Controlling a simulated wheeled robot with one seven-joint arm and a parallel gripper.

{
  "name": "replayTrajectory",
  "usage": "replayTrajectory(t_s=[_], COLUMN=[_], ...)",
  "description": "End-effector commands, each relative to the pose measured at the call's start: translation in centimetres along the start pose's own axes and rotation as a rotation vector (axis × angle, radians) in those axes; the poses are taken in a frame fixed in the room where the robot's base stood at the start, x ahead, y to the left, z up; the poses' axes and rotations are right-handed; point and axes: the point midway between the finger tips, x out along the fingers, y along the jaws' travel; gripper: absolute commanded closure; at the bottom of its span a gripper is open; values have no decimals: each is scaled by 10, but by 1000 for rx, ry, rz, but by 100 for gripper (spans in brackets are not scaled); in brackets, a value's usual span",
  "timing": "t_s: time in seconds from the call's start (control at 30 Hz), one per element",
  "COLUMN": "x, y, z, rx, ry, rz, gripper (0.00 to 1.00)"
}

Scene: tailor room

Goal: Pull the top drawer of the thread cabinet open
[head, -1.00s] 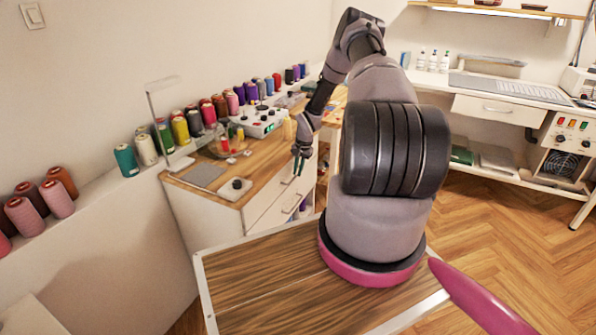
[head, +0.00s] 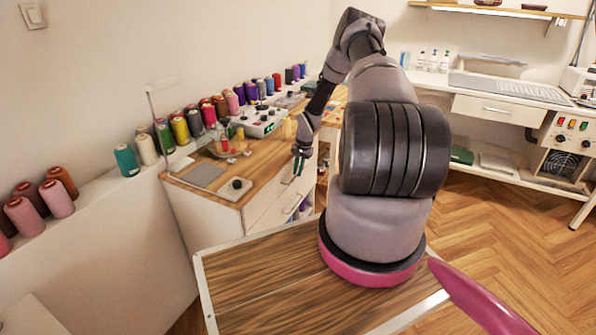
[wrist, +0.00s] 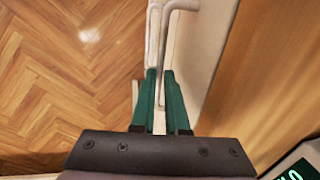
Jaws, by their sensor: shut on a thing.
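The thread cabinet (head: 206,207) is white with a wooden top and stands left of centre in the head view. Its top drawer front (head: 266,208) faces right, below the top's edge. My gripper (head: 298,167) is at that front, fingers pointing down. In the wrist view, the green fingers of my gripper (wrist: 160,78) are shut on a pale bent bar handle (wrist: 166,42). The handle's lower part is hidden between the fingers. I cannot tell any clear gap at the top drawer.
Thread spools (head: 180,128) line the ledge behind the cabinet. A control box (head: 262,121) and small items stand on its top. Purple items (head: 302,208) show low at the cabinet front. Wooden floor (head: 500,235) is clear to the right; a white workbench (head: 495,108) stands behind.

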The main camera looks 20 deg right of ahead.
Motion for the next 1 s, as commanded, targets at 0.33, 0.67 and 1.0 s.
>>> replayTrajectory(t_s=[0.33, 0.67, 1.0], x=[0, -2, -15], y=[0, 10, 76], z=[0, 1, 1], rx=[0, 1, 5], ry=[0, -2, -1], rz=[0, 1, 2], gripper=[100, 100, 100])
